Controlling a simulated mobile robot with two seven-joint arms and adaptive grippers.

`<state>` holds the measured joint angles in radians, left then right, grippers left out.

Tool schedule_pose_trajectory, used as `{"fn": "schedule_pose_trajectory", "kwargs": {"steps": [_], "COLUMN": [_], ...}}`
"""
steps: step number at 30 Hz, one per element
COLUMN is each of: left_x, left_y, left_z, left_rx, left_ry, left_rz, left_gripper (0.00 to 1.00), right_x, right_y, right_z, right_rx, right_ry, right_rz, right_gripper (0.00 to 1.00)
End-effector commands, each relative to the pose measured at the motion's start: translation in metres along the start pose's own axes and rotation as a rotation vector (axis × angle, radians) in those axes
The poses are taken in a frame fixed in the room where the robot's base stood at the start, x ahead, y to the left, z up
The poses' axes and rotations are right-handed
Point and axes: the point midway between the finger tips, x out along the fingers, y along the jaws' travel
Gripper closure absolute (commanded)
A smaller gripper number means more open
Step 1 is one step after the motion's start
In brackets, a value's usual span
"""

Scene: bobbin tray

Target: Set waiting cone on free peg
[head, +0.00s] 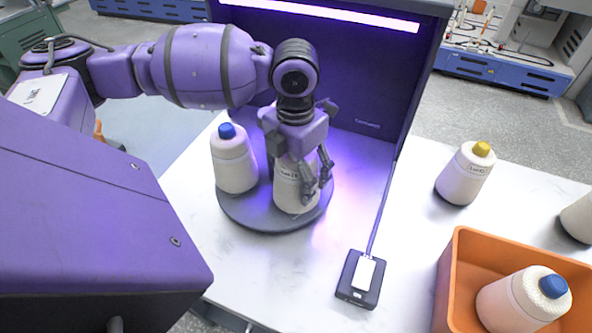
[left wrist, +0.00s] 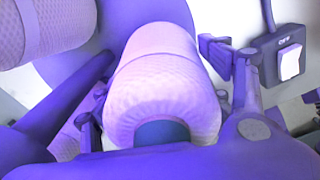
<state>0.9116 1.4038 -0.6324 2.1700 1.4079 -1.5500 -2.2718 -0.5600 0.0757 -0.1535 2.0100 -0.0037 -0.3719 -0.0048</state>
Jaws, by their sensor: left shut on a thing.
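My left gripper (head: 314,183) reaches down from above, shut around a white cone (head: 291,197) at the right side of a dark round tray (head: 262,222). In the left wrist view, this cone (left wrist: 155,75) sits between the fingers of my left gripper (left wrist: 158,92), its blue top (left wrist: 162,132) partly hidden. Its base is at the tray; I cannot tell whether it rests there. Another white cone with a blue top (head: 234,165) stands upright on the tray's left; a cone also shows at the upper left of the wrist view (left wrist: 50,28). No bare peg shows. My right gripper is out of view.
A dark booth wall (head: 345,85) with a purple lamp stands behind the tray. A switch box (head: 360,278) lies in front. A yellow-topped cone (head: 465,175) and another cone (head: 578,218) stand right. An orange bin (head: 450,275) holds a blue-topped cone (head: 520,303).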

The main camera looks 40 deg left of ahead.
Motion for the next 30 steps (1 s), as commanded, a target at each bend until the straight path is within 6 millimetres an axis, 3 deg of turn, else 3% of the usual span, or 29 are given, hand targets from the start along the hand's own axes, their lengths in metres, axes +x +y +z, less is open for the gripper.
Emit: {"fn": "schedule_pose_trajectory", "kwargs": {"steps": [7,8,12,23,30], "left_x": [0.005,0.004,0.004,0.004,-0.020], "left_y": [0.000,0.000,0.000,0.000,0.001], "left_z": [0.000,0.000,0.000,0.000,0.001], "left_rx": [0.000,0.000,0.000,0.000,0.000], "left_ry": [0.000,-0.001,-0.001,0.000,-0.004], "left_rz": [0.000,0.000,0.000,0.000,0.003], "left_gripper": [0.66,0.24,0.06,0.06,0.06], "right_x": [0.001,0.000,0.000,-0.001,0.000], "right_y": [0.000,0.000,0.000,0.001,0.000], "right_z": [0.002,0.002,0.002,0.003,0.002], "right_rx": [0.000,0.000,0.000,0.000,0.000], "right_ry": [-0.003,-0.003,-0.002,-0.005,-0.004], "right_rz": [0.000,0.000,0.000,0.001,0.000], "right_gripper": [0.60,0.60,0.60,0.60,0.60]}}
